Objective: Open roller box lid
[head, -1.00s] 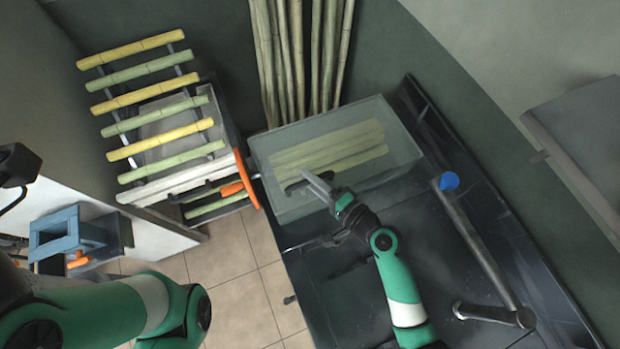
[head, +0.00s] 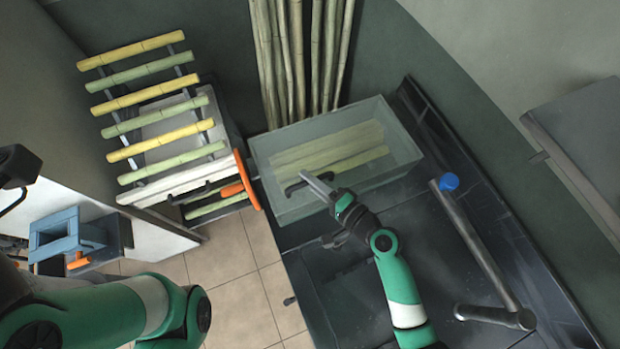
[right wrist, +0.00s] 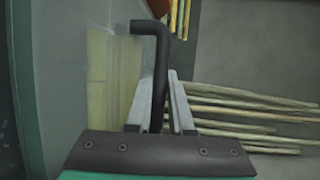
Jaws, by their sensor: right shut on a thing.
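The roller box (head: 395,182) is a clear-walled box at the middle of the head view, with several cane pieces inside. Its black bent handle (head: 293,188) is at the front left of the box. My right gripper (head: 307,177) is shut on that handle. The right wrist view shows the black handle (right wrist: 153,60) between the two grey fingers (right wrist: 160,105). I cannot tell from these views whether the lid is raised. My left arm (head: 100,312) is at the lower left of the head view, and its gripper is out of view.
A grey bar with a blue end (head: 475,240) is at the right. Tiled floor (head: 235,255) is clear.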

